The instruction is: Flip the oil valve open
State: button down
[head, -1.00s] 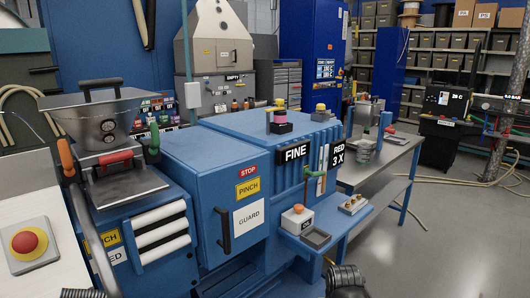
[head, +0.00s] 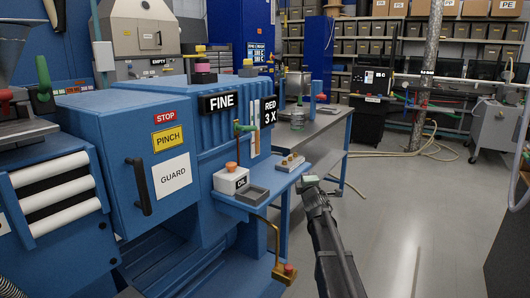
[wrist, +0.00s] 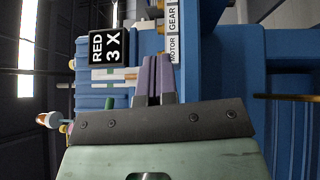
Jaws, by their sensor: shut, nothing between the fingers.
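A white box (head: 231,179) labelled OIL with an orange knob on top stands on the blue shelf. Behind it, a green lever handle (head: 245,127) sits on an upright pipe by a clear tube on the blue machine. A brass pipe with a red handle (head: 285,269) hangs below the shelf. I cannot tell for sure which of these is the oil valve. My gripper (head: 308,181) is right of the shelf, apart from all three in the head view. In the wrist view its purple fingers (wrist: 155,79) are together, with nothing between them.
The blue machine (head: 172,135) with its guard door fills the left. A grey tray (head: 252,194) and a small plate with brass fittings (head: 290,163) lie on the shelf. A grey workbench (head: 310,130) stands behind. The floor on the right is open.

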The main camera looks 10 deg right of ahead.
aim_at(254, 130)
jog(key=a+r+n+t+y, duration=0.1)
jog(key=a+r+n+y, duration=0.1)
jog(key=n, duration=0.3)
jog(key=w+a+r+n+t+y, duration=0.1)
jog(key=r+n+y, duration=0.1)
jog(key=n+y, duration=0.3)
jog(key=w+a+r+n+t+y, duration=0.1)
jog(key=a+r+n+y, duration=0.1)
jog(key=n+y, duration=0.2)
jog(key=shift+w+a+n+p, duration=0.1)
jog(key=shift+a+n+p, duration=0.2)
jog(key=shift+n, duration=0.3)
jog(key=s+a+n+y, duration=0.1)
jog(key=n+y, duration=0.1)
jog(key=n, duration=0.1)
jog(key=s+a+r+n+g+y, duration=0.1)
jog(key=n+y, duration=0.1)
jog(key=s+a+n+g+y, duration=0.1)
jog(key=n+y, duration=0.2)
jog(key=shift+a+r+n, duration=0.25)
jog(key=shift+r+n, duration=0.05)
jog(key=p+x, duration=0.7)
jog(key=x, duration=0.6)
jog(key=shift+w, duration=0.1)
jog(key=shift+w+a+r+p, duration=0.1)
jog(key=shift+w+a+p, duration=0.15)
jog(key=shift+a+p, duration=0.05)
